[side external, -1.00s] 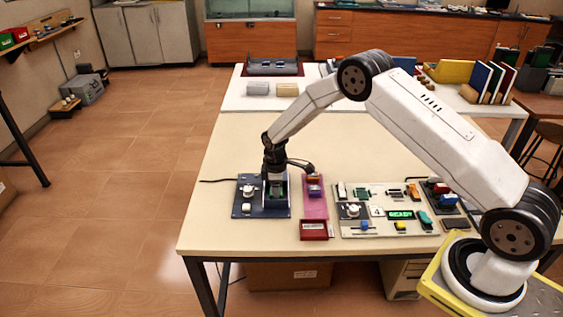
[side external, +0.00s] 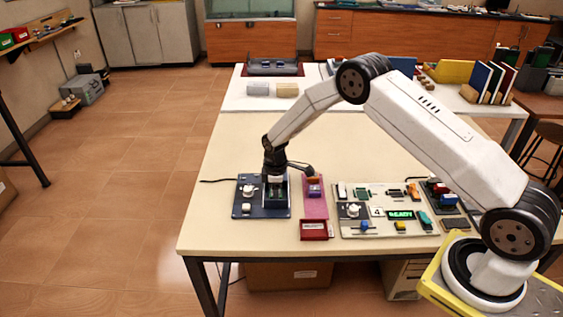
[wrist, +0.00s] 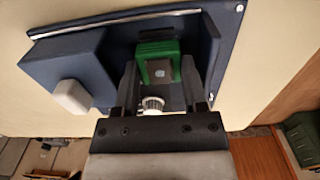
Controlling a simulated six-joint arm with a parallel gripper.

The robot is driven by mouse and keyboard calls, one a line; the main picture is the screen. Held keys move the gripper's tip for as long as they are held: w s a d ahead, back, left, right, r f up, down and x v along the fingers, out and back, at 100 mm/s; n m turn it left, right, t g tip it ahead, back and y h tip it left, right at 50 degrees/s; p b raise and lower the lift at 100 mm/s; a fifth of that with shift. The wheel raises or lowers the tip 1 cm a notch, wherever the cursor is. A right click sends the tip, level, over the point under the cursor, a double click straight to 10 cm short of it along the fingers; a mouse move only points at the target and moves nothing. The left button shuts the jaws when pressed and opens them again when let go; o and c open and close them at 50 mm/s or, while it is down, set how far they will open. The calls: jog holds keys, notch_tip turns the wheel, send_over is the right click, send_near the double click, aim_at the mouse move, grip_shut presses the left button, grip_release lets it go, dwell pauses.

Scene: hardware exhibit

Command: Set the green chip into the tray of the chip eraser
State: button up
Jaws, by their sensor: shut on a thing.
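The green chip (wrist: 158,60) sits between the two dark fingers of my gripper (wrist: 159,70) in the wrist view. My gripper is shut on it. The chip eraser (side external: 240,212) is a dark blue panel at the left end of the table in the side view. Its dark blue plate also shows below the chip in the wrist view (wrist: 214,40). My gripper (side external: 276,178) is low over the right part of the eraser, where the tray is. The fingers hide much of the tray, and I cannot tell whether the chip touches its floor.
A pink strip (side external: 315,208) with small coloured parts and a red box (side external: 313,230) stand right of the eraser. A grey board (side external: 375,228) with several chips and a READY display lies further right.

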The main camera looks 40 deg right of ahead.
jog(key=shift+f, duration=0.15)
jog(key=o, duration=1.1)
jog(key=shift+o, duration=0.5)
jog(key=shift+s+a, duration=0.1)
jog(key=shift+r, duration=3.75)
